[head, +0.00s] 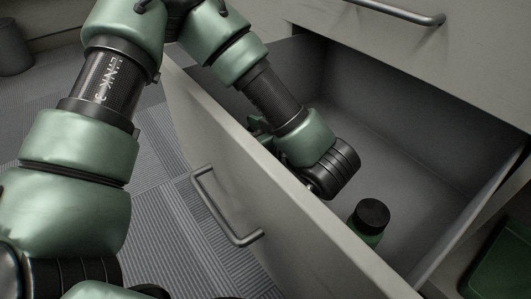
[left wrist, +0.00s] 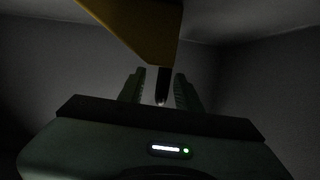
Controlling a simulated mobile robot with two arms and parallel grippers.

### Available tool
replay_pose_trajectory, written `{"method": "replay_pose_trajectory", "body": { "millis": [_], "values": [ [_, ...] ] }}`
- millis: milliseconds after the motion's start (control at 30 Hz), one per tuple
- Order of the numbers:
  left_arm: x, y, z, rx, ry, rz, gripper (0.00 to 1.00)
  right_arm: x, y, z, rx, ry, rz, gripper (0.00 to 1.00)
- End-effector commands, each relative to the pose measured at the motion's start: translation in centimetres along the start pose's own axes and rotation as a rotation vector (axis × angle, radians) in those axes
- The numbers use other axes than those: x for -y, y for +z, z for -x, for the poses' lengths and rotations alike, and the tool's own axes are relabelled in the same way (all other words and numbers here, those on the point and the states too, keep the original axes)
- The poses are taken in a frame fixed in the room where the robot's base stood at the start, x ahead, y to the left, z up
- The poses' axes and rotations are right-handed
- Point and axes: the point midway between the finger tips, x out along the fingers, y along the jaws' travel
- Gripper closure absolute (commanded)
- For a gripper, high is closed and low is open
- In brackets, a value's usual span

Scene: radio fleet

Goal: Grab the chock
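In the left wrist view a yellow, angular thing (left wrist: 145,25) with flat faces hangs in at the top; it looks like the chock, and only part of it shows. My left gripper (left wrist: 160,82) is open, its two green fingers standing apart below the yellow thing. A narrow dark piece shows between the fingers; I cannot tell if it belongs to the yellow thing or touches them. In the head view my left arm reaches down into the open drawer (head: 415,140), and its wrist hides most of the gripper and the chock. My right gripper is not in view.
A green bottle with a black cap (head: 372,215) stands in the drawer near its front panel (head: 250,165). The panel carries a bar handle (head: 225,208). The drawer's back right floor looks clear. A green thing (head: 503,262) lies outside the drawer at lower right.

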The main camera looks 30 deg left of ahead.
Motion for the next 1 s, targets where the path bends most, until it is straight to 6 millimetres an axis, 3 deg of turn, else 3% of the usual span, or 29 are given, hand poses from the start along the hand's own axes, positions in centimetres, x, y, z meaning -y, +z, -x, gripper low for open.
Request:
{"method": "replay_pose_trajectory", "body": {
  "millis": [200,300,333,1000],
  "values": [
    [-0.01,-0.11,0.0,-0.001,0.001,0.0,0.69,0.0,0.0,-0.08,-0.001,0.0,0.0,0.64],
    [-0.01,-0.1,0.0,0.0,0.001,0.0,0.97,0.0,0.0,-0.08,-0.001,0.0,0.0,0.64],
    [-0.01,-0.09,0.0,0.0,0.0,0.0,1.0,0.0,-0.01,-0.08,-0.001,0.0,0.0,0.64],
    [-0.01,-0.02,0.01,0.001,0.001,-0.001,1.0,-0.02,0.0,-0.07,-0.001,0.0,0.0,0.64]
  ]
}}
